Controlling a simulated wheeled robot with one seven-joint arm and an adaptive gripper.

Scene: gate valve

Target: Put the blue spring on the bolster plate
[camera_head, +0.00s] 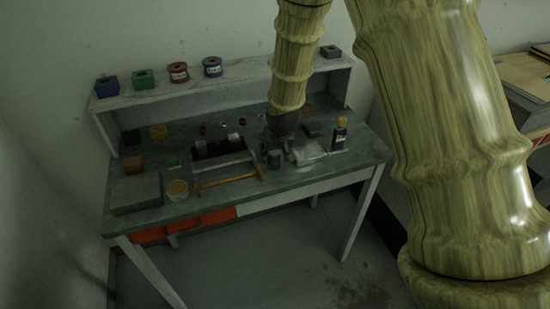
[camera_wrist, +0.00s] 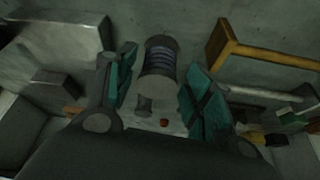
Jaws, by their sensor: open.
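A short upright-looking cylinder with dark bluish coil bands and grey ends, seemingly the blue spring (camera_wrist: 161,62), is between my fingers in the wrist view. My gripper (camera_wrist: 160,85) is open, with one teal-padded finger on each side of it, and gaps show on both sides. In the head view my gripper (camera_head: 273,156) is low over the right-middle of the workbench, and the spring is too dark there to tell from it. A flat grey block (camera_head: 137,193) at the bench's front left may be the bolster plate; I cannot be sure.
A hammer (camera_head: 230,180) lies left of my gripper, also in the wrist view (camera_wrist: 232,42). A dark fixture (camera_head: 218,150), a tin (camera_head: 177,190), an orange-brown block (camera_head: 133,163), a clear bag (camera_head: 307,153) and a bottle (camera_head: 340,135) stand around. A raised shelf (camera_head: 240,81) runs behind.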

